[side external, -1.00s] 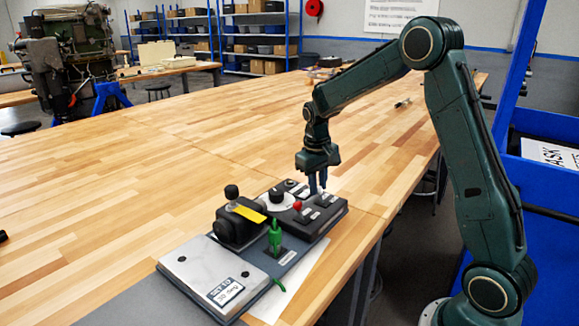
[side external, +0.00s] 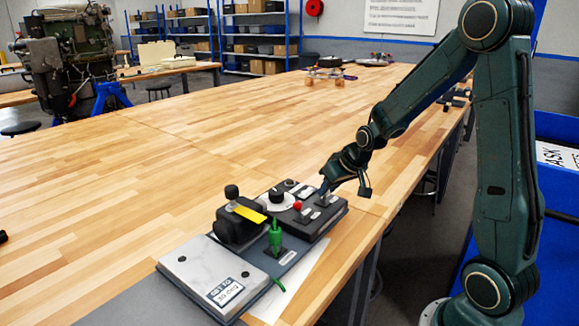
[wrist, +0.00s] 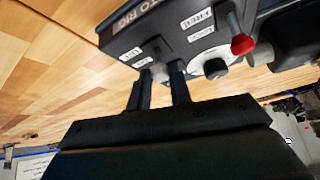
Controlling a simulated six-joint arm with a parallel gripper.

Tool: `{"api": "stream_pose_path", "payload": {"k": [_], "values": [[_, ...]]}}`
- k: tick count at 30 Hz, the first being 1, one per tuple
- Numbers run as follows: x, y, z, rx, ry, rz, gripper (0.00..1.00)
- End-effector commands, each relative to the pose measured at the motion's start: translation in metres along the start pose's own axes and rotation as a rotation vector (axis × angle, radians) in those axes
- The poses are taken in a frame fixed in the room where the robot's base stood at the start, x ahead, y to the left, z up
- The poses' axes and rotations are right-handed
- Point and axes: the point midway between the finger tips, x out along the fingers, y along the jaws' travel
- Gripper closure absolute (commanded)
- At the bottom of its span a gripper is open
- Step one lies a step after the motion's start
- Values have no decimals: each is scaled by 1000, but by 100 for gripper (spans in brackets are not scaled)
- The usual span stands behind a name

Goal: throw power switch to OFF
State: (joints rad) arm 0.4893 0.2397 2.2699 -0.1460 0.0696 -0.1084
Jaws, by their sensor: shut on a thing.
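The power switch shows as a small greyish lever (wrist: 159,74) in the wrist view, beside two white labels on the dark control box (wrist: 125,43). My gripper (wrist: 157,86) has one finger on each side of this lever and is shut on it. In the side view my gripper (side external: 324,189) reaches down, tilted, to the right end of the control box (side external: 328,219). The fingertips hide most of the lever there. The label words beside the switch are too small to read surely.
A red-knobbed lever (side external: 297,206) and a white dial (side external: 270,203) stand close left of my gripper. Further along are a black lever unit with a yellow label (side external: 249,213), a green handle (side external: 275,236) and a marked plate (side external: 200,268).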

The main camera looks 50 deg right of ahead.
Motion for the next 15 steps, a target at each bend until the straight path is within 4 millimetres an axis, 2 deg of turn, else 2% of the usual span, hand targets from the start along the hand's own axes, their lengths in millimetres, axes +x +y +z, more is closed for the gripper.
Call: {"api": "stream_pose_path", "payload": {"k": [15], "values": [[-2, 5, 14, 32, 230, -67, 100]]}}
